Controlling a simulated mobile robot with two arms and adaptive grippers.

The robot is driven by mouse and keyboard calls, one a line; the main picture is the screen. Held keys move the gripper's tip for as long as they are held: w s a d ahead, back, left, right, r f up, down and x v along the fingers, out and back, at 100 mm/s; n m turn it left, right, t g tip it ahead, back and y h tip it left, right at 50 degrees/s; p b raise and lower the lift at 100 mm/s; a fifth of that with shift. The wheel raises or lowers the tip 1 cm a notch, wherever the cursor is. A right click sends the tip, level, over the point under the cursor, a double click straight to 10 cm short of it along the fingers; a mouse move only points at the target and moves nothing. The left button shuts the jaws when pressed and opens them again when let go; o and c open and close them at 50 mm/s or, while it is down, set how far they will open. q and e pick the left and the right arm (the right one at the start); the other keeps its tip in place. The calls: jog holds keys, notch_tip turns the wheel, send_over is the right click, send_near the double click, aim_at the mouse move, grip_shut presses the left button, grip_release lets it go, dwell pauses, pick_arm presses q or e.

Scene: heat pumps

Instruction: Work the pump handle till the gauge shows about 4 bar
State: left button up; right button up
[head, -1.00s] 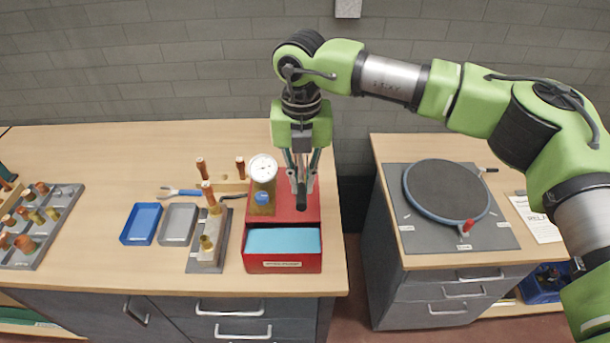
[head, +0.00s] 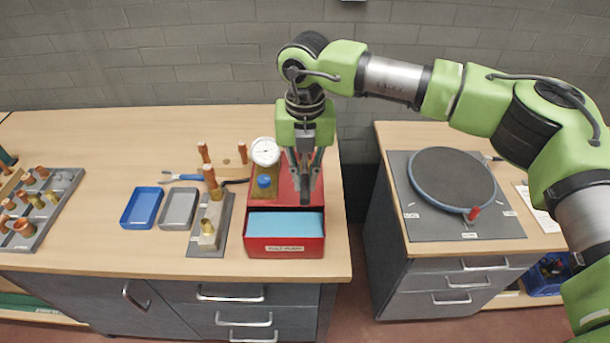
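The red pump box (head: 256,221) with a blue-filled trough stands near the front edge of the left bench. The round white gauge (head: 265,151) sits upright at its back left; its needle is too small to read. A blue knob (head: 264,182) sits on the brass-coloured block below the gauge. The dark end of the pump handle (head: 306,197) shows just under my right gripper (head: 304,178). The gripper points down over the box with its fingers around the handle, and most of the handle is hidden behind them. My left gripper is not in view.
Left of the pump are a block with copper and brass pipes (head: 208,235), a grey tray (head: 179,208), a blue tray (head: 142,207) and blue-handled pliers (head: 184,177). A dark turntable (head: 452,182) stands on the right bench, across a gap.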

aim_at(305, 186)
jog(key=shift+f+b, duration=1.4)
jog(key=shift+f, duration=0.5)
jog(key=shift+f+b, duration=0.65)
jog(key=shift+f, duration=0.05)
jog(key=shift+r, duration=0.15)
notch_tip(305, 186, up, 12)
jog(key=p, duration=0.5)
jog(key=shift+f, duration=0.25)
dwell(0.7)
